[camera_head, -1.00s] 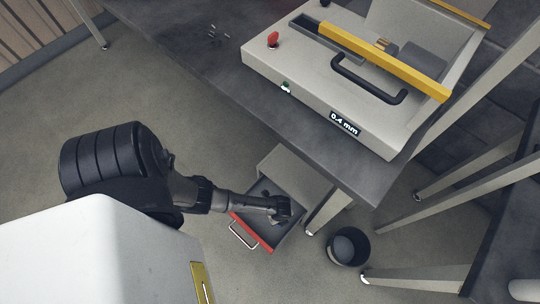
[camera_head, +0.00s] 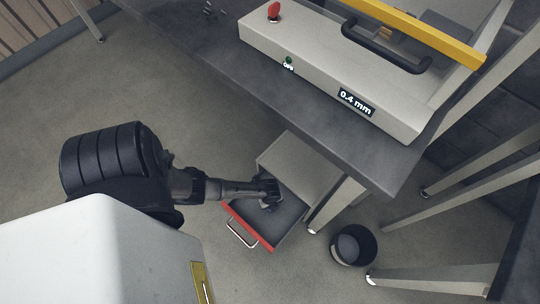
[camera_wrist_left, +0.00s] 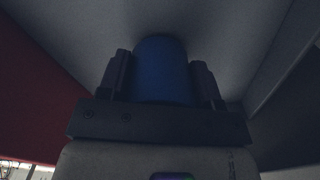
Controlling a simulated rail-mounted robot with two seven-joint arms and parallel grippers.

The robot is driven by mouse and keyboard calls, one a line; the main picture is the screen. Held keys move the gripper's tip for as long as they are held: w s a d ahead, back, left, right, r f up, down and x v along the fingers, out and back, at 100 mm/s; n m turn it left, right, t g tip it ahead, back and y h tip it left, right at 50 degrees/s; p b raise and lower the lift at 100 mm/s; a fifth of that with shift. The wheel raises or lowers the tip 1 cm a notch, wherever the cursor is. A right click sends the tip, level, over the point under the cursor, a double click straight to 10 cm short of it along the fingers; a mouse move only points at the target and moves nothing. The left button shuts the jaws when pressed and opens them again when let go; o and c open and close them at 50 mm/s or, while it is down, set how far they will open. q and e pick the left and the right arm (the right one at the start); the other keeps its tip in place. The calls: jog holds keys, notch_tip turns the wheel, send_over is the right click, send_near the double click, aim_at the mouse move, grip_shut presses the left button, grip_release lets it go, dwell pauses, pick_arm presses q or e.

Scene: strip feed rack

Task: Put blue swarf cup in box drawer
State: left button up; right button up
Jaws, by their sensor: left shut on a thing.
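The blue swarf cup (camera_wrist_left: 162,70) sits between the two fingers of my left gripper (camera_wrist_left: 161,82) in the left wrist view. The gripper is shut on it. In the head view, my left gripper (camera_head: 268,198) reaches down inside the open box drawer (camera_head: 290,214), close to its red front (camera_head: 247,226). The cup is hidden by the gripper there. The wrist view shows grey drawer walls around the cup and the red front (camera_wrist_left: 35,95) at left. I cannot tell whether the cup touches the drawer floor. My right gripper is not in view.
The drawer's grey cabinet (camera_head: 297,164) stands under the dark workbench (camera_head: 330,135). A machine (camera_head: 320,75) labelled 0.4 mm with a yellow bar rests on the bench. A dark bin (camera_head: 353,245) stands on the floor right of the drawer, near the bench legs.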

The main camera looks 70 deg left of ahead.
pick_arm(q)
jog(key=shift+f, duration=0.45)
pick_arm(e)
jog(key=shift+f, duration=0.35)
pick_arm(q)
jog(key=shift+f, duration=0.15)
jog(key=o, duration=0.9)
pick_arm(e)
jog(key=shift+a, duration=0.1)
pick_arm(q)
notch_tip(320, 180, up, 11)
jog(key=p, duration=0.7)
jog(key=d+r+n+t+h+p, duration=0.15)
jog(key=d+r+n, duration=0.45)
jog(key=d+r, duration=0.6)
jog(key=s+r+n, duration=0.1)
jog(key=r+n, duration=0.2)
jog(key=r, duration=0.3)
jog(key=s+a+r+n+t+y, duration=0.1)
jog(key=s+r+n, duration=0.1)
jog(key=r, duration=0.4)
jog(key=s+a+r+n+t, duration=0.1)
jog(key=s+r+n, duration=0.1)
jog(key=r+n, duration=0.2)
jog(key=shift+a+r, duration=0.2)
jog(key=shift+r, duration=1.35)
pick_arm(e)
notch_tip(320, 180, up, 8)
